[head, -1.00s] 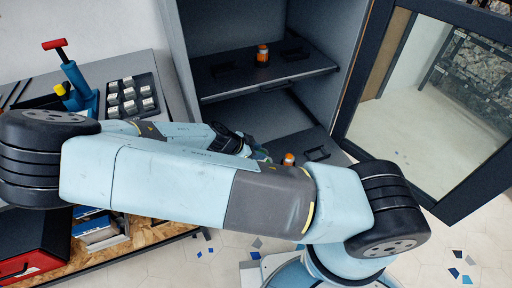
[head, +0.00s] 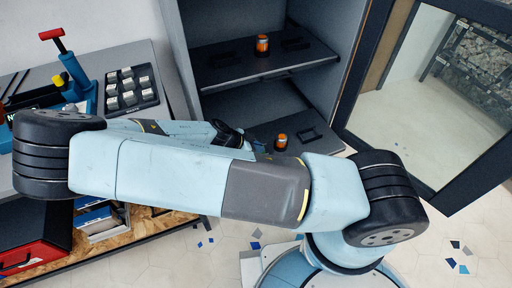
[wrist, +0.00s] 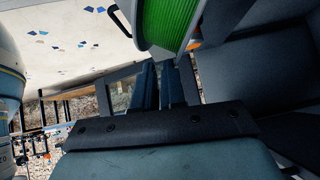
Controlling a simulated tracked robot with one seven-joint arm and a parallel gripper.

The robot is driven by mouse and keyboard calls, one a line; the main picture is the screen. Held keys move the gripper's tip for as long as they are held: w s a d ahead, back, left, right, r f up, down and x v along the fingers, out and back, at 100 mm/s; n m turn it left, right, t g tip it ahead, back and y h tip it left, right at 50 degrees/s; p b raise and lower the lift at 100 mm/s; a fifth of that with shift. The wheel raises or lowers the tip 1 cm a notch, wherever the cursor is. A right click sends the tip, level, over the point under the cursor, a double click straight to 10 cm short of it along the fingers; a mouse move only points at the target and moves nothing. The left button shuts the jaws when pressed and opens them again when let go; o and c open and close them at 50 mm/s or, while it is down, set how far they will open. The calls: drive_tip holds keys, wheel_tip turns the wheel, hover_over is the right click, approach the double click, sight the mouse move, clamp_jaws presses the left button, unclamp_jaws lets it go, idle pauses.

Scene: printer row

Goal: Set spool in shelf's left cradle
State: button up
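The green spool (wrist: 166,18) fills the top middle of the wrist view, at the fingertips of my gripper (wrist: 161,68). The two dark fingers lie close together and appear to pinch the spool's near edge; the contact itself is partly hidden. In the head view the spool is hidden behind my arm, and only the dark wrist end (head: 228,133) shows in front of the shelf unit. The lower shelf (head: 290,130) has a dark cradle (head: 316,136) at right; its left part is covered by my arm. The upper shelf (head: 262,66) has cradles at left (head: 221,60) and right (head: 296,44).
An orange-and-black cylinder (head: 262,44) stands on the upper shelf and another (head: 281,142) on the lower one. The cabinet's glass door (head: 430,110) stands open at right. A bench with a blue red-handled tool (head: 72,72) and a black tray (head: 130,92) is at left.

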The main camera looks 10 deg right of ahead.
drive_tip(key=shift+o, duration=1.3)
drive_tip(key=v, duration=1.3)
drive_tip(key=shift+a+r, duration=0.2)
drive_tip(key=shift+a, duration=0.2)
drive_tip(key=shift+d, duration=0.15)
